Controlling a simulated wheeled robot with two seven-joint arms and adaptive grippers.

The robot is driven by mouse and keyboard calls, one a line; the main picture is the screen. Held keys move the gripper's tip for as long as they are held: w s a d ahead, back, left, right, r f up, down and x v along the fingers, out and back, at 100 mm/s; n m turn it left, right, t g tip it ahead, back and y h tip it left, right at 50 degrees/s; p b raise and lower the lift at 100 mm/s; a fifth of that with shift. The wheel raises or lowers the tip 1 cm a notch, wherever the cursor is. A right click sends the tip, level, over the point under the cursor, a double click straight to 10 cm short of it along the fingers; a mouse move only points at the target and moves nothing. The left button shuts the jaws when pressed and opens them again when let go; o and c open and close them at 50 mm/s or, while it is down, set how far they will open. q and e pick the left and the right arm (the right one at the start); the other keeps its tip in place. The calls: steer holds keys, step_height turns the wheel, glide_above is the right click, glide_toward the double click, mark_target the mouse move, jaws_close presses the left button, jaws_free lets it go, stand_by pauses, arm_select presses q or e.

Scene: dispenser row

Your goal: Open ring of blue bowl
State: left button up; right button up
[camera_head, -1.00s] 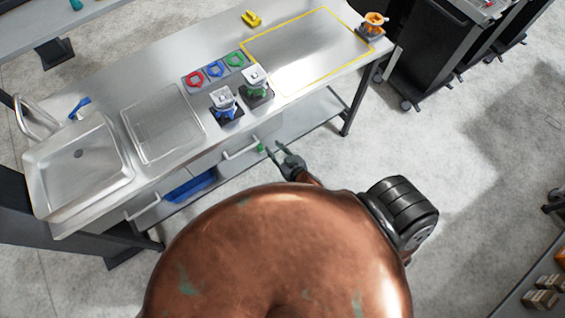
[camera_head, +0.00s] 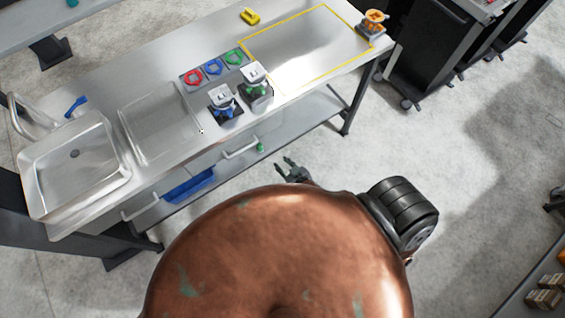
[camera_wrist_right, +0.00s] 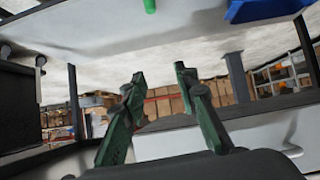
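A dispenser with a white top and blue lower part (camera_head: 222,103) stands on a dark base near the front edge of the steel counter (camera_head: 160,80). Its ring is too small to make out clearly. A similar green dispenser (camera_head: 255,84) stands just right of it. Behind them lie three colored pads: red (camera_head: 193,77), blue (camera_head: 213,67) and green (camera_head: 234,57). My right gripper (camera_head: 283,164) is open and empty, in front of the counter and below its top, apart from the dispensers. Its spread fingers show in the right wrist view (camera_wrist_right: 158,76). My left gripper is out of view.
A sink (camera_head: 75,165) is at the left and an orange dispenser (camera_head: 375,20) at the far right corner. A yellow-outlined area (camera_head: 310,45) is empty. Below are a handle (camera_head: 240,147), a small green object (camera_head: 260,147) and a blue bin (camera_head: 190,187).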

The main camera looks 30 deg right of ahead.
steer(key=n+t+y+p, duration=0.3)
steer(key=t+y, duration=0.3)
glide_toward(235, 107)
steer(key=w, duration=0.1)
steer(key=x, duration=0.7)
steer(key=shift+w+a+r, duration=0.15)
steer(key=shift+a, duration=0.15)
jaws_close()
